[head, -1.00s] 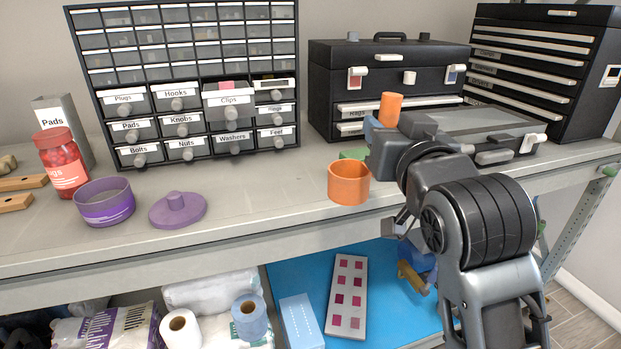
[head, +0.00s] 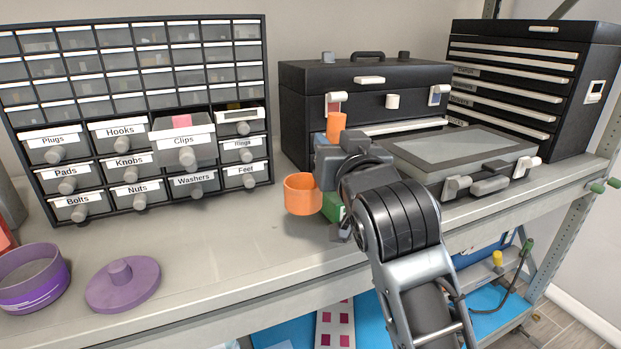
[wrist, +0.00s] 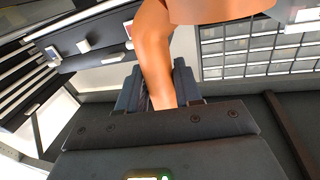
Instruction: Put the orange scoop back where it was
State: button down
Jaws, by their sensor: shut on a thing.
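The orange scoop (head: 303,194) is held in my gripper (head: 328,158) above the shelf top, in front of the black toolbox. Its round bowl hangs at the left of the gripper, and the end of its handle (head: 336,124) sticks up above the jaws. In the wrist view the jaws (wrist: 158,88) are shut around the orange handle (wrist: 156,50), and part of the bowl (wrist: 215,10) shows at the top. The jaws partly hide the handle in the head view. I cannot tell the exact gap between bowl and shelf.
A purple tub (head: 32,282) stands open with its purple lid (head: 122,284) beside it. The Clips drawer (head: 184,148) is pulled out of the drawer cabinet. Bare shelf lies front-centre.

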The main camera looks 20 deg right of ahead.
jog(key=w+f+p, duration=0.1)
jog(key=w+f, duration=0.4)
jog(key=f, duration=0.2)
jog(key=shift+w+a+f, duration=0.2)
jog(key=shift+w+a, duration=0.1)
jog(key=shift+a, duration=0.1)
jog(key=shift+f, duration=0.1)
jog(key=shift+f+b, duration=0.5)
jog(key=shift+b, duration=0.05)
jog(key=c, duration=0.8)
grip_release()
jog(key=shift+f, duration=0.1)
jog(key=shift+o, duration=0.2)
